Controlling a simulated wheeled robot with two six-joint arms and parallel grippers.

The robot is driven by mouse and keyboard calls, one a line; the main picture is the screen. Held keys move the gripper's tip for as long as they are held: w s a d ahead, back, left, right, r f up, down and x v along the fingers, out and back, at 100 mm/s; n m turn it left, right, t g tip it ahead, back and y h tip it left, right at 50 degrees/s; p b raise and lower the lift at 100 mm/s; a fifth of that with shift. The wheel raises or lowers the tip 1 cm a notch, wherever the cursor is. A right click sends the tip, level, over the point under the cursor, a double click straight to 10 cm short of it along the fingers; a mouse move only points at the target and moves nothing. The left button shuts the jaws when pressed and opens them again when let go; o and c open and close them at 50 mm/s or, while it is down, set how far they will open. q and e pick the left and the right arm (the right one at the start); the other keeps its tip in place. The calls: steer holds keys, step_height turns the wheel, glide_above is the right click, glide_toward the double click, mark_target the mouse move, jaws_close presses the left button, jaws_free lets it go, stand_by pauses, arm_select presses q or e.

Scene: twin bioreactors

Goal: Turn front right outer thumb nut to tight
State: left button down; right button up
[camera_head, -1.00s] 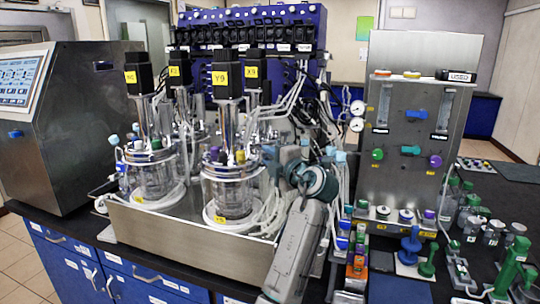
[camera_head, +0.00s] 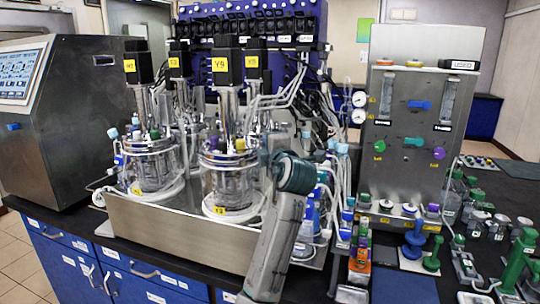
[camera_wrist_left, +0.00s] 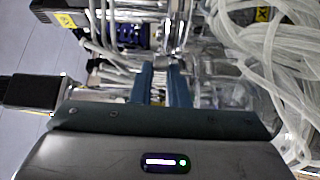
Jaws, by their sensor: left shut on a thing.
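The front right vessel (camera_head: 228,180) is a glass jar with a metal head plate and a tall black motor marked with a yellow label. My left gripper (camera_head: 264,160) is at the right side of its head plate. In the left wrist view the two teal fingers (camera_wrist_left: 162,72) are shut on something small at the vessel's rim. It appears to be the front right outer thumb nut; the fingers hide most of it, and I cannot read how tight it is. A yellow cap (camera_head: 240,145) sits on the head plate just left of the gripper. My right gripper is not in view.
The front left vessel (camera_head: 150,170) stands beside it in the same steel tray (camera_head: 170,228). Pale tubing (camera_wrist_left: 245,70) hangs close to my left gripper in the wrist view. A steel valve panel (camera_head: 408,150) stands to the right, with coloured parts on the black bench.

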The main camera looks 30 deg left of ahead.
arm_select(q)
steer(key=m+t+h, duration=0.1)
steer(key=m+t+h+b, duration=0.1)
steer(key=t+h, duration=0.1)
steer(key=shift+s+a+m, duration=0.2)
steer(key=shift+a+m, duration=0.05)
steer(key=shift+m, duration=0.15)
steer(key=shift+b, duration=0.3)
steer(key=c, duration=1.7)
jaws_free()
